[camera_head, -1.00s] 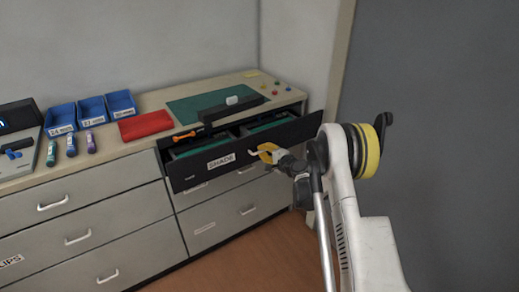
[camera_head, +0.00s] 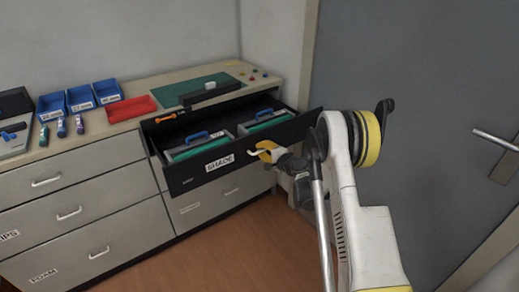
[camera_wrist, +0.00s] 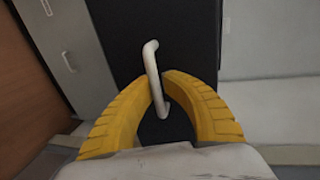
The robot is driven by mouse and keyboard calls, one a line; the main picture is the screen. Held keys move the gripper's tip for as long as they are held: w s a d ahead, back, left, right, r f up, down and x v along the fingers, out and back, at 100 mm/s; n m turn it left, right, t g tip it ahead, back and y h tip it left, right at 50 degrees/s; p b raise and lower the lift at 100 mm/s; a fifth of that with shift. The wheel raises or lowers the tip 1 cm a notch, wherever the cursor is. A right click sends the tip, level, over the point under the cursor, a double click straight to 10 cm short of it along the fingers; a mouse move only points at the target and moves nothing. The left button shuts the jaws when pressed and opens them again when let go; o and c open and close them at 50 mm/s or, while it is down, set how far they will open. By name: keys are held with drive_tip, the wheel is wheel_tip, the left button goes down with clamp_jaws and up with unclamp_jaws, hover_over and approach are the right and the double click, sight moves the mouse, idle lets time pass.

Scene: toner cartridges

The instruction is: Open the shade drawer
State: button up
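The shade drawer (camera_head: 240,155) has a black front with a white SHADE label (camera_head: 220,163) and is pulled well out of the cabinet. Inside it stand two grey trays (camera_head: 195,148) with blue handles and green contents. My gripper (camera_head: 264,152), with yellow fingers, is at the drawer's white handle (camera_head: 252,153). In the wrist view the handle (camera_wrist: 154,70) runs between the two yellow fingertips (camera_wrist: 160,98), which close around its lower part.
Other grey drawers (camera_head: 75,205) are shut. Brown floor (camera_head: 240,240) is clear in front. A grey door (camera_head: 410,100) stands at right.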

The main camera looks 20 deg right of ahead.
drive_tip(key=shift+o, duration=1.3)
drive_tip(key=shift+w, duration=0.15)
drive_tip(key=v, duration=1.2)
